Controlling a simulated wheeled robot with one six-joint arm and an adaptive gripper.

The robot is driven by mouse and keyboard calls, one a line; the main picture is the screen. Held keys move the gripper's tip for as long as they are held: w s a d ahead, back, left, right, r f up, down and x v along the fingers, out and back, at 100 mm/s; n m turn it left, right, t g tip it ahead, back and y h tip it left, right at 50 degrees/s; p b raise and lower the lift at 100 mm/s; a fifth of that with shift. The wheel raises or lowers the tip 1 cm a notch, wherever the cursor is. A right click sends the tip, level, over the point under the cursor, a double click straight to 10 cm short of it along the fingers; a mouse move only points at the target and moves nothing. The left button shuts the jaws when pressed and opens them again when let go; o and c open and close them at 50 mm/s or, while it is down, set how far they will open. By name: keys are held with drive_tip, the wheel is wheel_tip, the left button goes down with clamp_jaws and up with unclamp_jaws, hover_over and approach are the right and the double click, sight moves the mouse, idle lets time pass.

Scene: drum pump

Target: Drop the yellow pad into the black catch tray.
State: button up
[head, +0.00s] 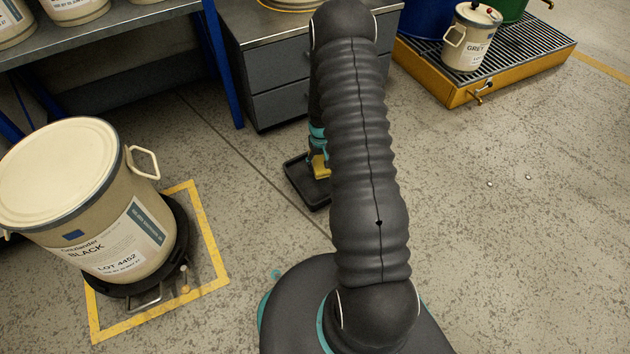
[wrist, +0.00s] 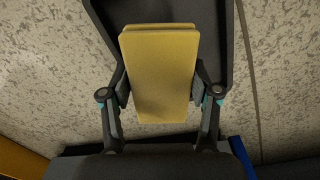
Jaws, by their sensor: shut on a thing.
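The yellow pad (wrist: 158,75) is between the two fingers of my gripper (wrist: 160,95) in the wrist view, and the fingers are shut on it. In the head view a small part of the pad (head: 320,168) shows beside my arm. The black catch tray (head: 297,174) is on the floor, partly hidden behind my arm. In the wrist view the tray (wrist: 222,45) lies behind the pad. The pad appears over the tray; I cannot tell how high above it. My arm hides most of the gripper in the head view.
A large drum labelled BLACK (head: 120,220) stands at left on a black dolly within a yellow floor marking. A grey cabinet (head: 280,70) and a blue-legged bench (head: 120,30) are behind. The right floor is mostly open.

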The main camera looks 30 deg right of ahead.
drive_tip(key=o, duration=1.2)
drive_tip(key=shift+r, duration=0.1)
wheel_tip(320, 180, up, 12)
drive_tip(key=shift+f, duration=0.1)
